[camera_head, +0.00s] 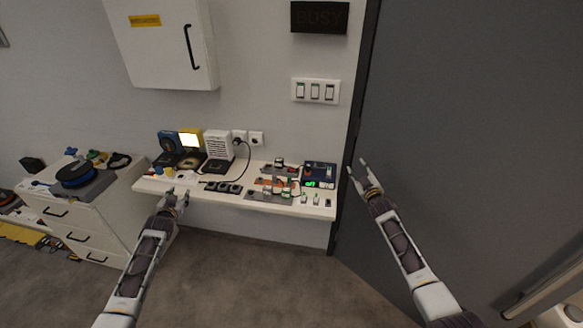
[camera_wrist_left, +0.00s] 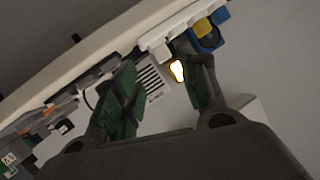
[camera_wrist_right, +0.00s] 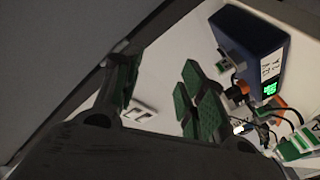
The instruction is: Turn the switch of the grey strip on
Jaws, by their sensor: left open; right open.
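A dark grey strip (camera_head: 222,187) with several square modules lies along the front edge of the white shelf (camera_head: 240,198) in the head view. It may be the grey strip; its switch is too small to make out. My left gripper (camera_head: 173,192) is open and empty at the shelf's front left edge, left of that strip. In the left wrist view its fingers (camera_wrist_left: 160,60) are spread, with a white strip (camera_wrist_left: 168,32) beyond. My right gripper (camera_head: 361,167) is open and empty, right of the shelf, in front of the grey door. Its fingers (camera_wrist_right: 160,68) are spread in the right wrist view.
A blue box with a green display (camera_head: 320,174) stands at the shelf's right end, beside cables and small switches. A white speaker-like box (camera_head: 218,144) and a lit yellow lamp (camera_head: 191,139) stand at the back. A drawer cabinet (camera_head: 85,215) stands left. A wall switch panel (camera_head: 315,91) hangs above.

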